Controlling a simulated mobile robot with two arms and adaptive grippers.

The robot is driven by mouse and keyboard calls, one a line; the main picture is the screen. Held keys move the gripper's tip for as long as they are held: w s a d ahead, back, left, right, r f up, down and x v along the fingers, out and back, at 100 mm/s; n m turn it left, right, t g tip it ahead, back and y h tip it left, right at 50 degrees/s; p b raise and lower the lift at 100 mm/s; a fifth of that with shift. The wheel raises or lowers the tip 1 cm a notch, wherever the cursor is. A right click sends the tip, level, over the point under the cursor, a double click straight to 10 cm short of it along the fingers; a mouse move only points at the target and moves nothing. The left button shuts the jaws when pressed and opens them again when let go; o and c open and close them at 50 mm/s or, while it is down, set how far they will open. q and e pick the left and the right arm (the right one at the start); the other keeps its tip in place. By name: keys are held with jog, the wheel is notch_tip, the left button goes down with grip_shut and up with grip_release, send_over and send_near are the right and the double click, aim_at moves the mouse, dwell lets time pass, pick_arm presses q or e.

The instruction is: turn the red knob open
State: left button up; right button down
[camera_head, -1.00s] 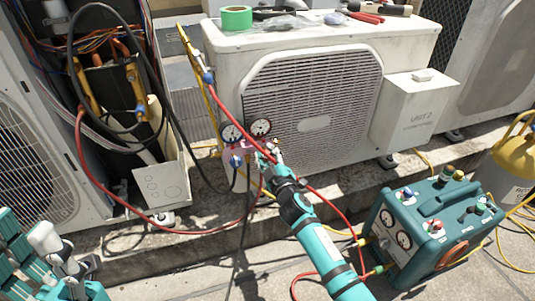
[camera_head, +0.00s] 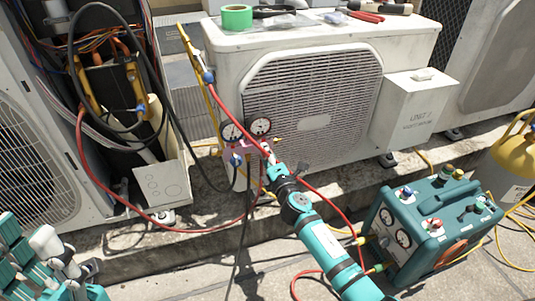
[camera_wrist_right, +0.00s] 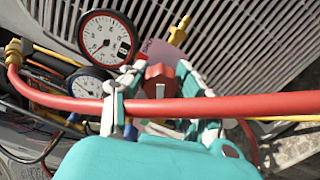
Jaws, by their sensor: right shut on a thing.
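The red knob (camera_wrist_right: 160,76) sits on the gauge manifold between the fingers of my right gripper (camera_wrist_right: 160,88) in the right wrist view. The fingers close on it from both sides. A red hose (camera_wrist_right: 245,104) crosses in front of the fingers. In the head view my right gripper (camera_head: 268,152) is at the manifold, just below the two gauges (camera_head: 246,129), and hides the knob. My left arm's end (camera_head: 48,245) shows at the lower left, away from the manifold; its fingers cannot be made out clearly.
The manifold hangs before a white condenser (camera_head: 315,105). A teal recovery machine (camera_head: 432,232) stands at the right, beside a yellow cylinder (camera_head: 518,160). Red and black hoses loop around the manifold. Tape and tools lie on the condenser top.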

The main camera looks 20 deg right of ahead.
jog(key=n, duration=0.4)
jog(key=shift+f+n, duration=0.1)
jog(key=shift+n, duration=0.2)
jog(key=n+p, duration=0.1)
jog(key=n, duration=0.4)
jog(key=shift+p, duration=0.3)
jog(key=shift+f+n, duration=0.1)
jog(key=shift+n, duration=0.3)
jog(key=c, duration=0.9)
grip_release()
jog(key=shift+c, duration=0.2)
jog(key=s, duration=1.2)
jog(key=shift+d, duration=0.2)
